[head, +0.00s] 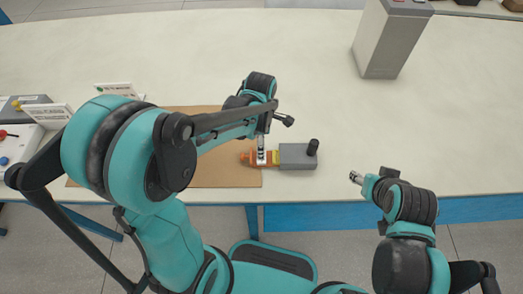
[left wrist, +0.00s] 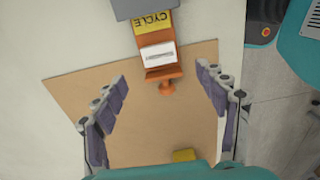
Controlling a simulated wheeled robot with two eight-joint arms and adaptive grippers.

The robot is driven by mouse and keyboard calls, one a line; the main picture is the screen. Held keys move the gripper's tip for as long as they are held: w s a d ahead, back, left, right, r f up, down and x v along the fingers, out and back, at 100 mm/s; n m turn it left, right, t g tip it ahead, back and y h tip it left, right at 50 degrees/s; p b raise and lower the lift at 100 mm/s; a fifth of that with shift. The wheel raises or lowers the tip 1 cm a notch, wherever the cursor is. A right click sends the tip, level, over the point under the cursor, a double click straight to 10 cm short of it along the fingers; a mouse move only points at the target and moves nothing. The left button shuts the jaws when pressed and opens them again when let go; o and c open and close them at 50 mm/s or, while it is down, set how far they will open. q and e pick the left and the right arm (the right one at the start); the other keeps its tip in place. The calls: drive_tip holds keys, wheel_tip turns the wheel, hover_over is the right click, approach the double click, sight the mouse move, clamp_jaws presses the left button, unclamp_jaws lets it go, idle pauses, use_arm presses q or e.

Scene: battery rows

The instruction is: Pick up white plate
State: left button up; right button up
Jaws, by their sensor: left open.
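The white plate (left wrist: 158,55) lies on an orange holder (left wrist: 165,74) in the left wrist view, in front of a yellow label reading CYCLE. In the head view the plate (head: 261,157) is small and partly hidden by my left gripper. My left gripper (left wrist: 162,76) is open, with one finger on each side of the orange holder and nothing between the fingers. In the head view it hangs over the holder. My right gripper (head: 357,178) is off to the right near the table's front edge, away from the plate; its fingers are too small to read.
The orange holder joins a grey box (head: 295,157) with a black knob (head: 313,147). A brown board (head: 225,178) lies beneath and to the left. A yellow piece (left wrist: 184,155) is on the board. A tall grey box (head: 385,45) stands at the back right. The table's middle is clear.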

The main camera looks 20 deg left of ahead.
use_arm(q)
wheel_tip(320, 180, down, 2)
drive_tip(key=shift+f+b, duration=0.1)
drive_tip(key=shift+b, duration=0.35)
wheel_tip(320, 180, down, 6)
drive_tip(key=b, duration=0.3)
drive_tip(key=shift+w+r, duration=0.15)
drive_tip(key=shift+r, duration=0.2)
drive_tip(key=c, duration=1)
